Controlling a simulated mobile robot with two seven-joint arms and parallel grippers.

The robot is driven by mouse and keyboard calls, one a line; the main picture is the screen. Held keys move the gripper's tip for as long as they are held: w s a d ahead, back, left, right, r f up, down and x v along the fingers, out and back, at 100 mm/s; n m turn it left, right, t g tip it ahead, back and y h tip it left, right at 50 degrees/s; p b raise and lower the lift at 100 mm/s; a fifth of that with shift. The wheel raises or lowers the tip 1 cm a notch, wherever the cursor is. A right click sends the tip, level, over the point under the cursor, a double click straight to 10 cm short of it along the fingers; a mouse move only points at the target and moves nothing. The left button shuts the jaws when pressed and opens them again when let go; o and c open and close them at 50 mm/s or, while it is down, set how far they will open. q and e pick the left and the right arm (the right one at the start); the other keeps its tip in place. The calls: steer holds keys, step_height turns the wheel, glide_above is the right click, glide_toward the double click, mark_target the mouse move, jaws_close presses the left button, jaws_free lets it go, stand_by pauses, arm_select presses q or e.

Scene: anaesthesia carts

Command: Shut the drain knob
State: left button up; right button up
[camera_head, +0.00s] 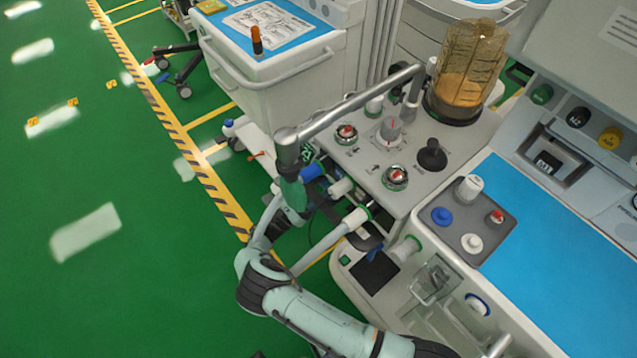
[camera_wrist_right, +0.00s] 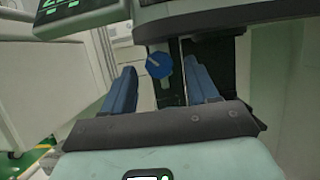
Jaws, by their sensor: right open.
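A small blue knob (camera_wrist_right: 158,65) with a pale mark on its face shows in the wrist view, below a grey overhanging part of the machine. I take it to be the drain knob; I cannot pick it out in the head view. My right gripper (camera_wrist_right: 160,76) is open, with a blue finger on each side of the knob in the picture. Whether the fingers touch it I cannot tell. In the head view my right gripper (camera_head: 312,172) reaches in beside the machine's left side, mostly hidden below the metal bar. My left gripper is not in view.
A metal bar (camera_head: 350,105) crosses just above my right gripper. White tubes (camera_head: 335,238) stick out close to it. The panel with knobs and an amber canister (camera_head: 465,75) stands to the right. A white cart (camera_head: 270,70) is behind. Green floor at left is clear.

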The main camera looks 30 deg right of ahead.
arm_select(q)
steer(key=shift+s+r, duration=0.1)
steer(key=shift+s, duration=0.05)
arm_select(e)
steer(key=shift+x, duration=0.95)
steer(key=c, duration=1)
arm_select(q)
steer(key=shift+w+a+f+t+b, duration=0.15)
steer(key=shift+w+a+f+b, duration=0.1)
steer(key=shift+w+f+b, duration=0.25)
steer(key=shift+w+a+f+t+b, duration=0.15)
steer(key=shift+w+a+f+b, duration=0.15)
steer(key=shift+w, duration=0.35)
arm_select(e)
steer(key=shift+w+m+g, duration=0.1)
steer(key=shift+m+g, duration=0.5)
steer(key=shift+m, duration=0.5)
steer(key=shift+c, duration=0.2)
steer(key=o, duration=1)
steer(key=shift+o, duration=0.2)
